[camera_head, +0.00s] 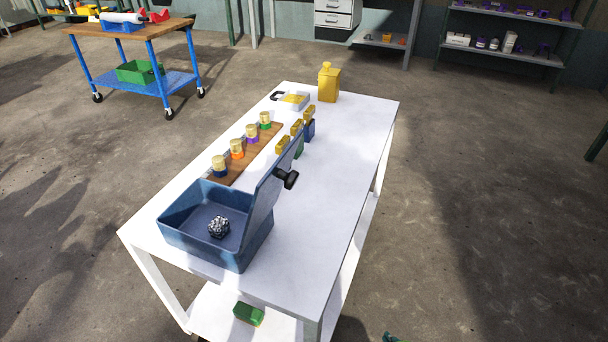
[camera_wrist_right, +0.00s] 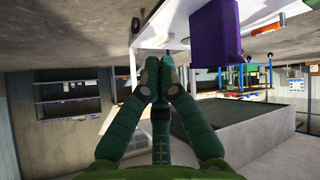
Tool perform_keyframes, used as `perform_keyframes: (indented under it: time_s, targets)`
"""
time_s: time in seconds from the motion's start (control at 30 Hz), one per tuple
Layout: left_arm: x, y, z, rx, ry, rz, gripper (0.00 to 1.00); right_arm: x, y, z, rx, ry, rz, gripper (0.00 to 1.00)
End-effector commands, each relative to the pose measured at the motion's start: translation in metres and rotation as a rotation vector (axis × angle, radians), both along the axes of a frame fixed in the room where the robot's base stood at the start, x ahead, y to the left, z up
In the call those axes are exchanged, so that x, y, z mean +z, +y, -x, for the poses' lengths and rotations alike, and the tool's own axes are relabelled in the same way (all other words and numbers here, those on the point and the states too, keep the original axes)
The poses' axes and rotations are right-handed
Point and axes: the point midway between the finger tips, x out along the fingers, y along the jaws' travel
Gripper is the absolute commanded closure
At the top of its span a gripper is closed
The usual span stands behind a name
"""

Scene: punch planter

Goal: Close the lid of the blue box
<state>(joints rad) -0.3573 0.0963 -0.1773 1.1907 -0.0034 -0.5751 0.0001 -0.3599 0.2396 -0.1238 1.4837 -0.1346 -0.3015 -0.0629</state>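The blue box (camera_head: 178,238) stands on the near end of the white table, with a dark, knobby object (camera_head: 219,228) inside. Its lid (camera_head: 267,193) is open, standing steeply up along the box's right side, with a black handle (camera_head: 287,179) on its outer face. Only a green tip of my right gripper (camera_head: 390,337) shows at the bottom edge, right of the table and apart from the box. In the right wrist view the right gripper (camera_wrist_right: 162,62) has its green fingers together, with nothing visible between them. My left gripper is not in view.
On the white table (camera_head: 338,200) are a wooden board (camera_head: 222,177) with several colored-based cylinders, yellow-topped stamps (camera_head: 283,145) and a yellow bottle (camera_head: 328,84). A green block (camera_head: 248,314) lies on the lower shelf. The tabletop right of the lid is clear.

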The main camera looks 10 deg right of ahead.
Motion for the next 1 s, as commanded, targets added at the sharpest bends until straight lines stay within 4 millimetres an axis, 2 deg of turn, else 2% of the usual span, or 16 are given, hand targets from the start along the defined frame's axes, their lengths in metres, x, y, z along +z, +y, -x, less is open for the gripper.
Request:
perform_keyframes:
  time_s: [0.03, 0.07, 0.1, 0.17, 0.2, 0.3, 0.4, 0.5, 0.67, 0.87, 1.0]
  targets:
    - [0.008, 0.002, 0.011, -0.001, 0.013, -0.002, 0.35, 0.061, -0.013, -0.034, 0.083, -0.166, 0.065, 1.0]
    - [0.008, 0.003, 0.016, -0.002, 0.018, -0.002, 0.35, 0.093, -0.017, -0.05, 0.136, -0.262, 0.1, 1.0]
    - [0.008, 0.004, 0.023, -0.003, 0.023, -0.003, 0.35, 0.136, -0.018, -0.068, 0.211, -0.391, 0.15, 1.0]
    - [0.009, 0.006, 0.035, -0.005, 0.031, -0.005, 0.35, 0.201, -0.014, -0.086, 0.335, -0.579, 0.222, 1.0]
    - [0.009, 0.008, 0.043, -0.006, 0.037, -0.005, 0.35, 0.244, -0.008, -0.093, 0.423, -0.702, 0.27, 1.0]
    - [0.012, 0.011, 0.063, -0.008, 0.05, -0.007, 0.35, 0.337, 0.017, -0.089, 0.652, -0.979, 0.378, 1.0]
    - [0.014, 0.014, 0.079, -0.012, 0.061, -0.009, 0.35, 0.401, 0.043, -0.067, 0.863, -1.196, 0.457, 1.0]
    - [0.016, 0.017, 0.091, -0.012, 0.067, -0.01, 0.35, 0.437, 0.062, -0.043, 1.028, -1.343, 0.507, 1.0]
    - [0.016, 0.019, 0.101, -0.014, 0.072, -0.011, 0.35, 0.458, 0.075, -0.021, 1.157, -1.451, 0.537, 1.0]
    - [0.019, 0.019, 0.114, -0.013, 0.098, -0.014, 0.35, 0.465, 0.092, -0.026, 1.169, -1.465, 0.537, 1.0]
    - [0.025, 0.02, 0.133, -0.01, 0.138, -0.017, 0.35, 0.475, 0.116, -0.039, 1.166, -1.466, 0.536, 1.0]
